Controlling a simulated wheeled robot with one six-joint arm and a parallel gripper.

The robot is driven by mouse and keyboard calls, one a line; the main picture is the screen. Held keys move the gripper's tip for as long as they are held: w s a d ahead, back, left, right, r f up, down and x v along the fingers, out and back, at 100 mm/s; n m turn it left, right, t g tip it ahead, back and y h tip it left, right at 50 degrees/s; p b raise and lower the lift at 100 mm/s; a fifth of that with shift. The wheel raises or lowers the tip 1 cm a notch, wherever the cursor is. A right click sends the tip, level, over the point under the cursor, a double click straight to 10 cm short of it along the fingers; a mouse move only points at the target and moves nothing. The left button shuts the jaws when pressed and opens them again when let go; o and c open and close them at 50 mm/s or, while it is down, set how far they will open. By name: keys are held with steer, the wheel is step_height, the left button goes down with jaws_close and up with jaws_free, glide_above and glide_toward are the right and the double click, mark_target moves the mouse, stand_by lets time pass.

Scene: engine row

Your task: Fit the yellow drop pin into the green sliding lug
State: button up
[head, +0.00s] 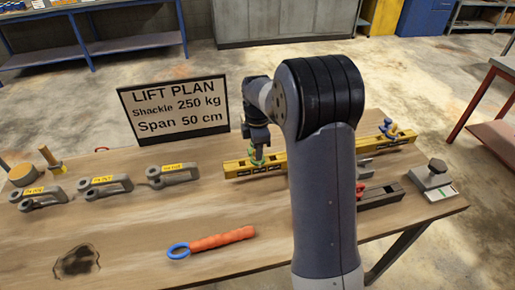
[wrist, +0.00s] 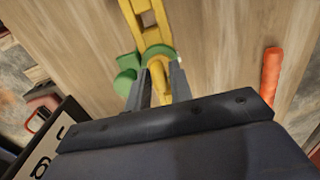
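The green sliding lug (head: 259,158) sits on the yellow beam (head: 240,168), near its left end. It also shows in the wrist view (wrist: 125,84), partly hidden by my fingers. My gripper (head: 258,147) points down at the lug, its tips close to it or touching it. In the wrist view my two fingers (wrist: 160,76) stand a little apart, one on either side of a yellow shape.
A blue lug (head: 387,129) stands at the beam's right end. Grey shackles (head: 105,185) with yellow tags lie left of the beam. An orange-handled tool (head: 222,240) lies in front. A sign (head: 173,108) stands behind. My arm hides the beam's middle. The front left of the table is mostly clear.

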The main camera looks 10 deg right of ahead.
steer(key=o, duration=0.3)
steer(key=shift+o, duration=0.2)
steer(key=shift+r, duration=0.2)
steer(key=shift+w+r, duration=0.15)
steer(key=shift+r, duration=0.15)
step_height(320, 180, up, 10)
steer(key=shift+s+b, duration=0.25)
steer(key=shift+b, duration=0.1)
steer(key=shift+f, duration=0.1)
step_height(320, 180, down, 8)
steer(key=shift+w+f, duration=0.1)
